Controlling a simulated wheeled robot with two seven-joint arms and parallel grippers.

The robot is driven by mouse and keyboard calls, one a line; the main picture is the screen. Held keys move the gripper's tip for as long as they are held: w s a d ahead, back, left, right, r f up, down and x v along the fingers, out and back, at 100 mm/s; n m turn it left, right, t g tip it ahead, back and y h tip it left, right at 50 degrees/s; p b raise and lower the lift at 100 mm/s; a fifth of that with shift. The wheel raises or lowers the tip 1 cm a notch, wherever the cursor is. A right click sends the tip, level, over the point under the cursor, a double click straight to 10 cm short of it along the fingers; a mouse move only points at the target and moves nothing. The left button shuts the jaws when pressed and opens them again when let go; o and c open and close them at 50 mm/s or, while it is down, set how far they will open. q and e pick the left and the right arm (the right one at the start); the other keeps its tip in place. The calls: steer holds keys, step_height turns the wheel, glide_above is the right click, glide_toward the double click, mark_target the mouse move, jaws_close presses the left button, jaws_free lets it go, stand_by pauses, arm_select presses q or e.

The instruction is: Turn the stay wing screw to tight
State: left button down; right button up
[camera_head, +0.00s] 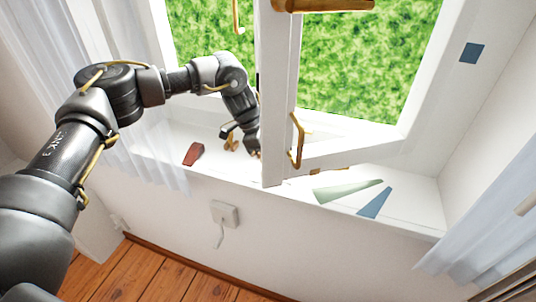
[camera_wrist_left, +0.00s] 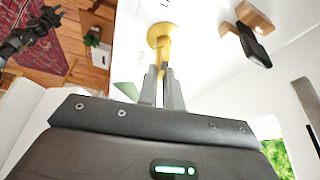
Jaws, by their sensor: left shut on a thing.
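The brass-yellow stay wing screw (camera_wrist_left: 160,38) stands out from a white surface in the left wrist view, its round base away from me. My left gripper (camera_wrist_left: 163,72) is shut on its near end, which lies between the fingertips. The wing screw cannot be made out there. A dark arm, which seems to be my right one (camera_wrist_left: 30,35), shows at the top left of the wrist view. Its jaws are too small to read.
On the sill lie a red wedge (camera_head: 193,153), a small wooden piece (camera_head: 230,143), a pale green wedge (camera_head: 347,190) and a blue wedge (camera_head: 374,203). A wood-and-black object (camera_wrist_left: 252,42) is beside the screw. A brass sash handle (camera_head: 297,140) stands right of my gripper.

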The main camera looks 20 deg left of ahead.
arm_select(q)
steer(key=c, duration=1.6)
jaws_free()
steer(key=shift+o, duration=0.2)
steer(key=shift+r, duration=0.1)
steer(key=shift+a+r, duration=0.2)
steer(key=shift+r, duration=0.1)
steer(key=b+v, duration=0.3)
steer(key=v, duration=0.7)
